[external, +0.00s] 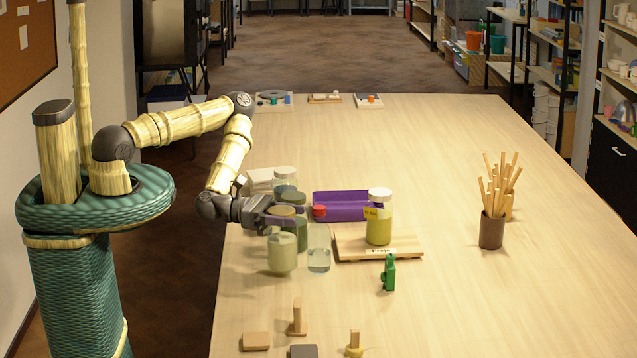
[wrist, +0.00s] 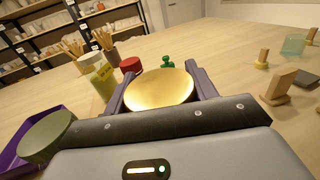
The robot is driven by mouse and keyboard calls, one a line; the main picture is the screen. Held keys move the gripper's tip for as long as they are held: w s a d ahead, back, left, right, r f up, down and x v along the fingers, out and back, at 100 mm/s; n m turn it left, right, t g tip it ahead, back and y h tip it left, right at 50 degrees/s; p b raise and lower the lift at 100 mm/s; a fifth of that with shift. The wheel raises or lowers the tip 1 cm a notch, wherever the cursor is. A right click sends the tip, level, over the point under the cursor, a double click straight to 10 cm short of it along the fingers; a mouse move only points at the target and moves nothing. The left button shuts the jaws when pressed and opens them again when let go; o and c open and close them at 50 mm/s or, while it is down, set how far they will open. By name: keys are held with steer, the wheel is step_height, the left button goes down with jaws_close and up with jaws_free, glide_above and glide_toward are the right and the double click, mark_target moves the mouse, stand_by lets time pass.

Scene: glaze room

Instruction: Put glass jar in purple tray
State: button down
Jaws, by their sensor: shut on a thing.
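My gripper (external: 292,219) is closed around a jar (external: 282,256) with pale green contents. In the wrist view its gold-tan lid (wrist: 160,89) sits between the two fingers of my gripper (wrist: 160,82). The jar looks upright; I cannot tell whether it touches the table. The purple tray (external: 343,197) lies just beyond, towards the back right. In the wrist view the tray (wrist: 10,161) shows at the left edge, partly hidden by an olive-lidded jar (wrist: 46,135).
A red-lidded clear jar (external: 319,260) stands close on the right. A white-lidded jar (external: 379,228) stands on a wooden board (external: 350,246). Other jars (external: 285,175) crowd behind my gripper. A green figure (external: 389,272) stands in front. The table's right side is mostly clear.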

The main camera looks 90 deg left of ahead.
steer(key=shift+w+d+r+h, duration=0.3)
steer(key=shift+w+d+r, duration=0.15)
steer(key=shift+d+r, duration=0.35)
steer(key=w+d+r+m+g+h, duration=0.1)
steer(key=w+d+r+m+h, duration=0.1)
steer(key=d+r, duration=0.35)
steer(key=w+a+r+n+t+y+p, duration=0.1)
steer(key=w+a+r+n+y+p, duration=0.2)
steer(key=w+a+r+y, duration=0.45)
steer(key=w+a+f+n+g+y+b, duration=0.1)
steer(key=w+a+f+n+y, duration=0.1)
steer(key=a, duration=1)
steer(key=w+a+f+n+y+b, duration=0.1)
steer(key=w+a+f+n+y, duration=0.1)
steer(key=a, duration=1)
steer(key=w+a+f+n+g+y+b, duration=0.1)
steer(key=w+a+n+y, duration=0.3)
steer(key=a, duration=0.9)
steer(key=f+n+y, duration=0.1)
steer(key=y, duration=0.2)
steer(key=shift+w+n+g+b, duration=0.3)
steer(key=shift+b, duration=0.05)
steer(key=shift+a, duration=0.1)
step_height(320, 180, down, 6)
steer(key=p, duration=0.2)
